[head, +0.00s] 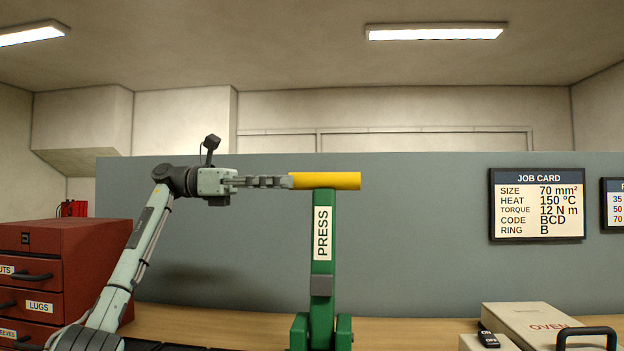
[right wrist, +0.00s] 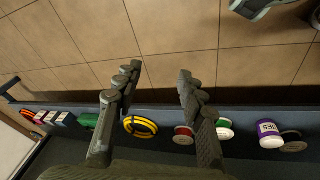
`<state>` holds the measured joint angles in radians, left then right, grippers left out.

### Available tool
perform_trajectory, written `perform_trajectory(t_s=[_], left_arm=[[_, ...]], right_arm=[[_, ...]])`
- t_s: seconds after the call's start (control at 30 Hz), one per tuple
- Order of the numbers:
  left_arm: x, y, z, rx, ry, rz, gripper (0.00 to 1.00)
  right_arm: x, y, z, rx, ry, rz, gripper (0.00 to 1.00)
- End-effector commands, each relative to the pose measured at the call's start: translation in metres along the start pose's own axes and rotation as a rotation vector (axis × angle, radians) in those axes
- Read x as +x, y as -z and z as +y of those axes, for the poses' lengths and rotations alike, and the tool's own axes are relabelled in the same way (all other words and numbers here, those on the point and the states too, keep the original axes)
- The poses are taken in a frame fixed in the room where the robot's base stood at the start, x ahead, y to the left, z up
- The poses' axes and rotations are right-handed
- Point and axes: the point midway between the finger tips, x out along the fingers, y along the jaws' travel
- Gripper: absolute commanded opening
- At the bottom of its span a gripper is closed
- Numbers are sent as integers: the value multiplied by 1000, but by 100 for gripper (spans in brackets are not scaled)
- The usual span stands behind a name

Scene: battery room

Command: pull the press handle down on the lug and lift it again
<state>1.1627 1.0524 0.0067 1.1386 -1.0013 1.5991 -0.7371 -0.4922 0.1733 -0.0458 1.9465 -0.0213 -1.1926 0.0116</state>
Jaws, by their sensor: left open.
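The green press (head: 322,270) stands upright on the bench, with a white PRESS label on its column. Its yellow handle (head: 335,181) lies level across the top of the column. My left gripper (head: 288,182) reaches in from the left with its fingers at the handle's left end. The left jaws are open; I cannot tell whether they are around the handle or just beside it. The lug does not show, and the foot of the press is cut off by the lower edge. My right gripper (right wrist: 158,74) is open and empty in the right wrist view, above a tiled floor.
A red drawer cabinet (head: 90,240) stands at the left. A box marked OVEN (head: 535,318) sits at the right, with a small ON/OFF switch (head: 488,338). A job card (head: 537,205) hangs on the grey panel.

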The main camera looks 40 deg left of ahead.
Motion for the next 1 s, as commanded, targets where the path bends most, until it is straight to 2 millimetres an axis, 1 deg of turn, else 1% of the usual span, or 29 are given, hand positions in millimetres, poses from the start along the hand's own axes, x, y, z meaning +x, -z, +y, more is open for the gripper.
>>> perform_trajectory(t_s=[0.3,0.4,0.53,0.8,0.83,0.87,1.0], left_arm=[[50,-1,-1,3,5,-1,49],[62,-1,-1,2,3,-2,49],[71,-1,-1,2,2,-1,49],[73,0,0,2,1,-2,49],[73,0,0,2,1,-2,48],[73,0,0,2,1,-2,44],[73,-1,-1,2,1,-2,27]], right_arm=[[5,-2,-1,0,3,-4,40],[7,-3,-2,0,5,-5,40],[10,-4,-2,0,6,-4,40],[11,-5,-3,-1,7,-5,40],[11,-5,-3,-1,7,-5,40],[11,-5,-3,-1,7,-5,40],[11,-5,-3,-1,7,-5,40]])
